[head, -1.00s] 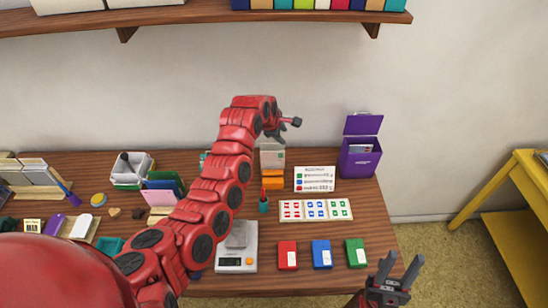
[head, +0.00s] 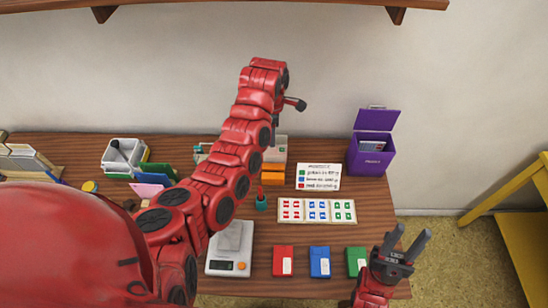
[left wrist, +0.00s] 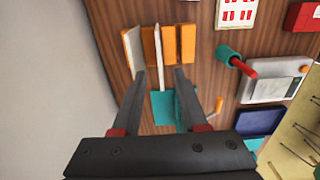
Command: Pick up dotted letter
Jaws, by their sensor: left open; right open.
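I cannot make out dots on any letter. A pale letter (head: 281,144) with a small green mark stands upright behind the orange holder (head: 273,175), partly hidden by my left arm. In the left wrist view, a pale upright edge (left wrist: 132,50) shows beside the orange holder (left wrist: 166,45). My left gripper (head: 298,104) is above the back of the table; in the left wrist view its jaws (left wrist: 160,78) are open and empty, with the holder beyond the tips. My right gripper (head: 406,240) is open and empty at the table's front right corner.
A purple box (head: 370,158) with its lid up holds papers at the back right. A scale (head: 228,260), red (head: 283,262), blue (head: 319,262) and green (head: 356,258) pads line the front. A stamp sheet (head: 317,211) and a teal cup (head: 261,204) lie behind them.

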